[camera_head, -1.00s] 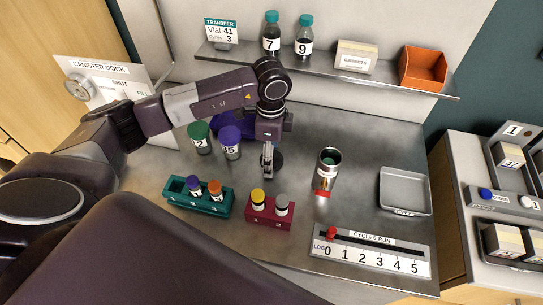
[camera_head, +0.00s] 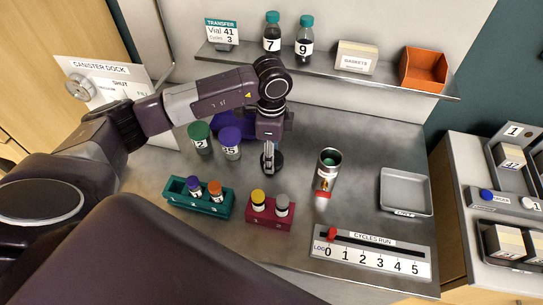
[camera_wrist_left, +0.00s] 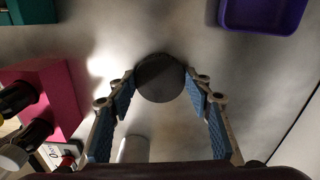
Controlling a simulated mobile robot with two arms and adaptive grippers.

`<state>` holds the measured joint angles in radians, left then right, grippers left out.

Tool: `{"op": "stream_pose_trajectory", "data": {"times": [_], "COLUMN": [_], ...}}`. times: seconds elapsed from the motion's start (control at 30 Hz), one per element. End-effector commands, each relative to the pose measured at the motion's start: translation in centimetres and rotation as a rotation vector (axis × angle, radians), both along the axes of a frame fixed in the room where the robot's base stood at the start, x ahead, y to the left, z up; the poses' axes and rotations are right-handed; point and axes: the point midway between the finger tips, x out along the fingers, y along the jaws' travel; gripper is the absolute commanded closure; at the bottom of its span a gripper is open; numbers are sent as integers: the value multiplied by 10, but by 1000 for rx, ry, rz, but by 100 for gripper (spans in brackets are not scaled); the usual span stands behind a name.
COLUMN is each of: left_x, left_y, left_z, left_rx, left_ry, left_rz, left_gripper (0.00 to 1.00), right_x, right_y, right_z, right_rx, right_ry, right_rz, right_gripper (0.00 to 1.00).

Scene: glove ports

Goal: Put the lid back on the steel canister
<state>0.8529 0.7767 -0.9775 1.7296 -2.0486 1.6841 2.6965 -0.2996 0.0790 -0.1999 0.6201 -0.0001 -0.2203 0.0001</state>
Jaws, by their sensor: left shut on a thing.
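The steel canister (camera_head: 328,172) stands upright and open on the bench, right of my left gripper. A green top shows inside its mouth, and a red mark shows at its foot. My left gripper (camera_head: 270,166) points down and is shut on the lid (camera_head: 277,162), a dark grey disc. In the left wrist view the lid (camera_wrist_left: 160,78) sits between the fingertips of the gripper (camera_wrist_left: 160,88). The lid is apart from the canister. I cannot tell its exact height above the bench. My right gripper is not in view.
A crimson rack (camera_head: 268,222) and a teal rack (camera_head: 214,208) hold vials in front. Two larger vials, green-capped (camera_head: 200,138) and purple-capped (camera_head: 230,143), and a purple tray (camera_wrist_left: 262,14) stand nearby. A grey tray (camera_head: 405,190) and cycle counter (camera_head: 370,257) lie right of the canister.

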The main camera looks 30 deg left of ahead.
Motion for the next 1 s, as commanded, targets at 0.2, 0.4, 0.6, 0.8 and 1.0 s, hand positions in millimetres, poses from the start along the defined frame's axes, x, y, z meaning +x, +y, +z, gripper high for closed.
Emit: {"op": "stream_pose_trajectory", "data": {"times": [0.2, 0.4, 0.6, 0.8, 1.0], "left_x": [1, 2, 1, 1, 0], "left_y": [0, 0, 0, 0, 0], "left_z": [26, 81, 145, 177, 192], "left_rx": [0, -2, 0, 1, 1], "left_ry": [-6, -10, -9, -5, -2], "left_rz": [0, -1, -2, 0, 0], "left_gripper": [70, 70, 70, 70, 70], "right_x": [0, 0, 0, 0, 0], "right_y": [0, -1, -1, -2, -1], "right_z": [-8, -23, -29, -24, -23], "right_rx": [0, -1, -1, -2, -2], "right_ry": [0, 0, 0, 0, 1], "right_rz": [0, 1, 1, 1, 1], "right_gripper": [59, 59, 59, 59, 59]}}
